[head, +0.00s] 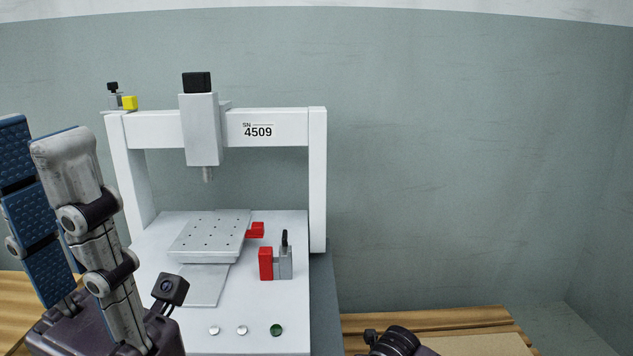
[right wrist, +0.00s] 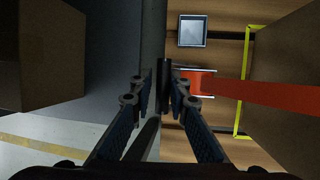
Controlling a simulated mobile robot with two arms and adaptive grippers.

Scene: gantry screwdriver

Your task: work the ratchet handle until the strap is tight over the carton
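In the right wrist view an orange strap (right wrist: 265,92) runs in from the right edge to a small metal-edged fitting (right wrist: 196,70). It passes by a brown carton-like box (right wrist: 290,55) on the right. A dark upright bar (right wrist: 163,88), perhaps the ratchet handle, stands between the fingertips of my right gripper (right wrist: 161,88). The fingers look apart, with a narrow gap on the bar's left; contact on its right is unclear. In the head view my left gripper (head: 38,140) is raised at the left, its fingers apart and empty. Neither strap nor carton shows in the head view.
A white gantry machine (head: 316,180) marked 4509 stands beyond my left gripper. A wooden surface (head: 430,322) lies at lower right. The right wrist view shows a grey square block (right wrist: 193,31), a yellow frame (right wrist: 239,100) and another brown box (right wrist: 52,55).

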